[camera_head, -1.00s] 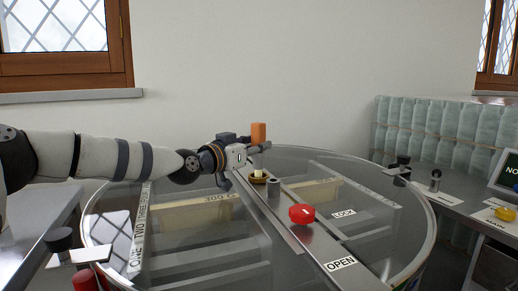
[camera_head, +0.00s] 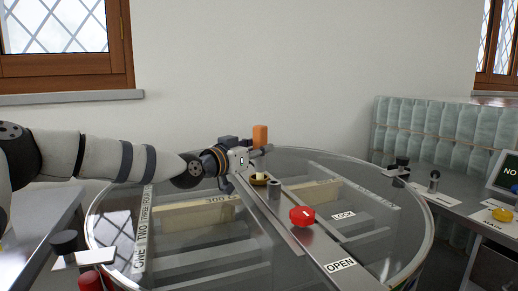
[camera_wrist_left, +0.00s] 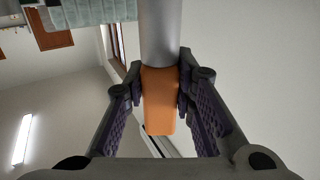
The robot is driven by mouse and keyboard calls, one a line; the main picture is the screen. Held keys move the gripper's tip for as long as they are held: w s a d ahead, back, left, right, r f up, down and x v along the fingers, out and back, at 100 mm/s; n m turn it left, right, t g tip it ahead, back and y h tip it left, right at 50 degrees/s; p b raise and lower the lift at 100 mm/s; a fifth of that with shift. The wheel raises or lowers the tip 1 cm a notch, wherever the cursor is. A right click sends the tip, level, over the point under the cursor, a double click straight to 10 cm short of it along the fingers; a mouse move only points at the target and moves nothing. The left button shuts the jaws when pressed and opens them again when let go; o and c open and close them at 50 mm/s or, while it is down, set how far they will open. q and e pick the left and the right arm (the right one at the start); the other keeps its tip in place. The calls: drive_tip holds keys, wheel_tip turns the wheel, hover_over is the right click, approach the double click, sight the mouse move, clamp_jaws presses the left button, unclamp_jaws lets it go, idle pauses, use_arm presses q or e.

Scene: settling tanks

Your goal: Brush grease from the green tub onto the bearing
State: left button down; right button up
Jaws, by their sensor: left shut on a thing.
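My left gripper (camera_head: 262,151) reaches in from the left over the tank's metal beam. It is shut on an orange-handled brush (camera_head: 260,134), held upright. In the left wrist view the orange handle (camera_wrist_left: 159,100) sits between the finger pads, with a grey cylindrical part beyond it. Below the gripper, a pale yellow tip (camera_head: 260,176) shows at a small brass-coloured ring, which looks like the bearing (camera_head: 254,182). I cannot tell whether the tip touches it. I cannot make out a green tub. My right gripper is out of view.
A round glass-topped tank (camera_head: 400,245) lies beneath.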

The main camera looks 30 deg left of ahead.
sight(255, 130)
use_arm(q)
drive_tip(key=shift+w+a+f, duration=0.1)
drive_tip(key=shift+w+f, duration=0.05)
wheel_tip(255, 130, up, 5)
drive_tip(key=shift+r+p, duration=0.1)
drive_tip(key=shift+p, duration=0.55)
drive_tip(key=shift+r+p, duration=0.4)
drive_tip(key=shift+r, duration=1.7)
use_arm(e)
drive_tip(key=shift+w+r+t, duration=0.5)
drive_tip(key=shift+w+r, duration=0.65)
use_arm(q)
drive_tip(key=shift+f, duration=0.1)
